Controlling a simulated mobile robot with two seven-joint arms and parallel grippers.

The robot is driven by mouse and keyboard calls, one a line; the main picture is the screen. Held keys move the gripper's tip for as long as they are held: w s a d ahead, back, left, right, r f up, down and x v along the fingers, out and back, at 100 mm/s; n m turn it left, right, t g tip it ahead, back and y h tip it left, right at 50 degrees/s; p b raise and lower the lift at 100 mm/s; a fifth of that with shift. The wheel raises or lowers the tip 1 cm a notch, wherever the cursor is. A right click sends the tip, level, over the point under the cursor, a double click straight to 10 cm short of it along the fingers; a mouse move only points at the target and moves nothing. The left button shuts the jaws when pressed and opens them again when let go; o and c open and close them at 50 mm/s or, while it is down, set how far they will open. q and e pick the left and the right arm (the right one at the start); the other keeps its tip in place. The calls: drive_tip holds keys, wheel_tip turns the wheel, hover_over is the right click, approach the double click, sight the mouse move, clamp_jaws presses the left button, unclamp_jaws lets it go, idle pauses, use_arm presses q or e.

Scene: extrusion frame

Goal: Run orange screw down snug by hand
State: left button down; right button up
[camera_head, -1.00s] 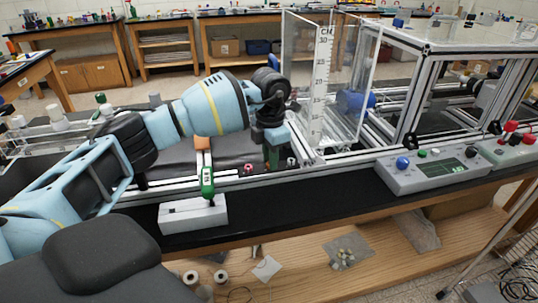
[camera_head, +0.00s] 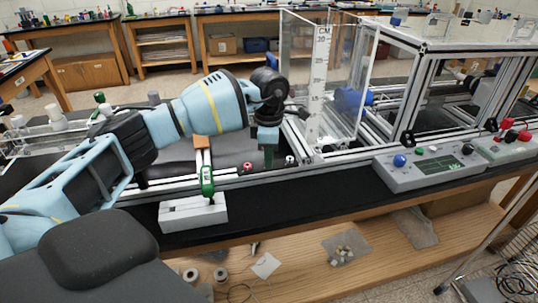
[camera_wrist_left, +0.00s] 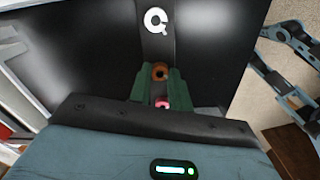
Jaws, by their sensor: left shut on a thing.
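My left gripper (camera_head: 268,158) points down at the aluminium rail (camera_head: 235,182) along the front of the black bench. Its green fingers also show in the left wrist view (camera_wrist_left: 160,84). They are shut on the orange screw (camera_wrist_left: 160,72), whose round head with a dark centre shows between them. A pink-red round thing (camera_wrist_left: 162,102) shows nearer the wrist, between the fingers. In the head view the fingers hide the screw, so how deep it sits cannot be told.
A green-handled tool (camera_head: 207,181) stands by a white block (camera_head: 193,213). A clear panel with a scale (camera_head: 320,85) and a grey control box (camera_head: 428,168) are to the right.

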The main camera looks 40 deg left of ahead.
use_arm(q)
drive_tip(key=shift+r, duration=0.1)
drive_tip(key=c, duration=1.3)
unclamp_jaws()
drive_tip(key=shift+r, duration=3.9)
drive_tip(key=shift+f, duration=0.15)
